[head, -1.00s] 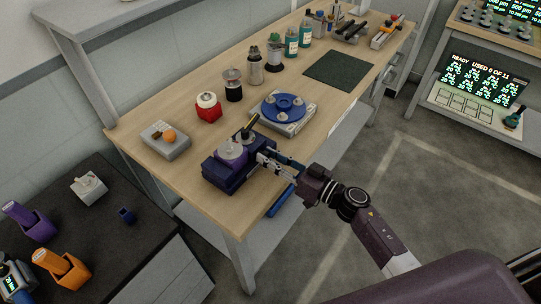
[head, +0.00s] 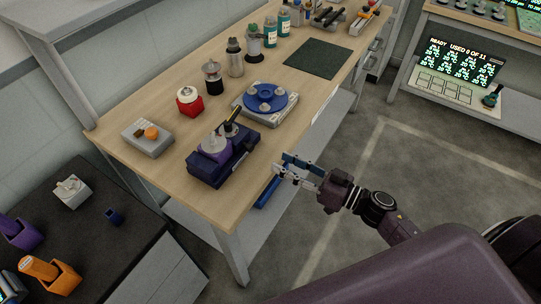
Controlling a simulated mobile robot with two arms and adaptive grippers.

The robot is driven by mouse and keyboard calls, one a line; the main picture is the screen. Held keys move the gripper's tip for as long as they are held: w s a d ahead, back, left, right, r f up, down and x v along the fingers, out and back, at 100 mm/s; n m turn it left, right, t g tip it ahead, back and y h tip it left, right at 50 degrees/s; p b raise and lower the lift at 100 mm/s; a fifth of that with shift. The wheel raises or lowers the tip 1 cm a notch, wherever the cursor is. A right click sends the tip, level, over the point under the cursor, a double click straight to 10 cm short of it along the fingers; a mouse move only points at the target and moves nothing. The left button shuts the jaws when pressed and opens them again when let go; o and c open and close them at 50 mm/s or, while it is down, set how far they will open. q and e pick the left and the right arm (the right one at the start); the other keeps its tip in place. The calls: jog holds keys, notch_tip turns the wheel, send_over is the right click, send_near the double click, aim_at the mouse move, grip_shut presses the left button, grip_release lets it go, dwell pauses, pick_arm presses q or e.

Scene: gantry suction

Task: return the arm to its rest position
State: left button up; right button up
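My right gripper (head: 280,168) is in front of the wooden bench's (head: 208,199) front edge, reaching in from the lower right. Its fingers are spread apart with nothing between them. A dark blue box-like device (head: 207,174) with a purple round part (head: 214,150) and a black lever stands near the bench's front corner. The gripper is to its right and apart from it. My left gripper does not show.
A blue round plate (head: 265,96) on a scale-like base, a red-based jar (head: 190,102) and a grey box with an orange knob (head: 148,139) stand on the bench. A dark mat (head: 318,58) lies further back. Open floor (head: 355,180) is to the right.

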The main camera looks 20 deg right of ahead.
jog(key=shift+v, duration=0.8)
jog(key=s+d+f+m+g+h, duration=0.15)
jog(key=d+f+h, duration=0.25)
jog(key=f, duration=0.7)
jog(key=s+d+f+m+t+h, duration=0.1)
jog(key=d+f+m+h, duration=0.25)
jog(key=f, duration=0.75)
jog(key=s+f+g+h, duration=0.3)
jog(key=s+f, duration=0.4)
jog(key=f, duration=0.4)
jog(key=s+a+f+n+g, duration=0.1)
jog(key=s+f, duration=0.4)
jog(key=s, duration=0.5)
jog(key=s+a+f+n+g, duration=0.1)
jog(key=s+a+f+g, duration=0.2)
jog(key=s, duration=0.7)
jog(key=s+a+f+n+g, duration=0.1)
jog(key=s+a+f+g, duration=0.1)
jog(key=s+f+g, duration=0.3)
jog(key=s+f, duration=0.4)
jog(key=s, duration=0.1)
jog(key=shift+g, duration=0.35)
